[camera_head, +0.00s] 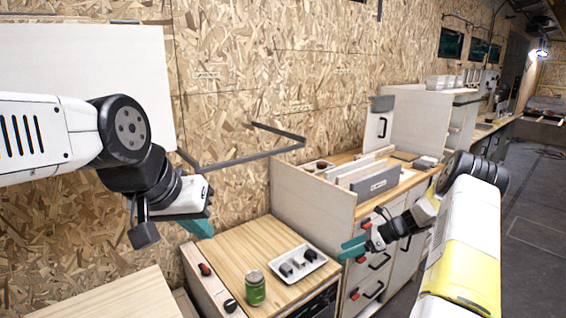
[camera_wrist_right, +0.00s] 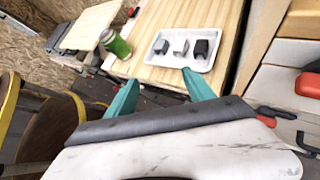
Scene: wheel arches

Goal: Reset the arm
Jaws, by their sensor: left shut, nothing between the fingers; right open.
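My left gripper (camera_head: 199,229) is shut with nothing in it. It hangs in the air above the left edge of the wooden counter in the head view. My right gripper (camera_head: 352,250) is in the air to the right of the counter, in front of the cabinet. In the right wrist view its two teal fingers (camera_wrist_right: 161,92) are spread apart with nothing between them. Both arms are raised and bent, the left in front of the chipboard wall and the right at the right side.
The wooden counter (camera_head: 240,245) carries a green can (camera_head: 255,287) and a white tray (camera_head: 318,262) with several small dark and grey blocks. A taller cabinet (camera_head: 310,200) with drawers and handles stands behind it. Open floor (camera_head: 535,205) lies at the right.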

